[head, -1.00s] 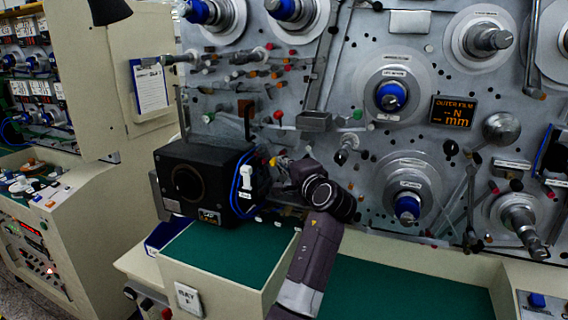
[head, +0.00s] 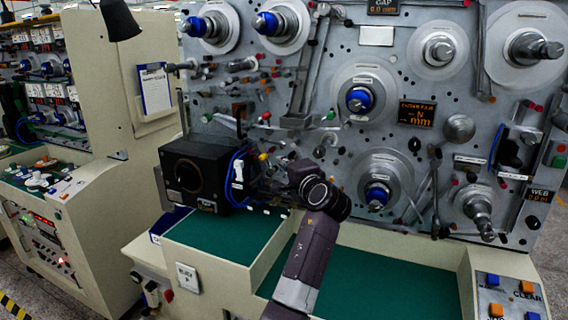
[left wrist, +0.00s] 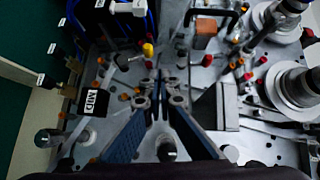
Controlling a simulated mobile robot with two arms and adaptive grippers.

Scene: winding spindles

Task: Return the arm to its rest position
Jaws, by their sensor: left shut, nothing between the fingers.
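My left arm (head: 308,255) reaches up from the bottom of the head view, over the green work surface. Its dark wrist is in front of the grey machine panel, just right of the black box (head: 195,178). The left gripper (left wrist: 158,78) is clearest in the left wrist view, where its two fingers meet at the tips with nothing between them. It faces the panel fittings, with a yellow-capped knob (left wrist: 148,50) just beyond the tips. In the head view the fingertips are hard to make out against the panel. My right gripper is not in view.
The panel carries blue-tipped spindles (head: 360,99), metal rollers (head: 438,50) and many small knobs. The green surface (head: 385,285) is clear to the right of my arm. A button box (head: 508,297) stands at the lower right. A cream cabinet (head: 110,75) stands at the left.

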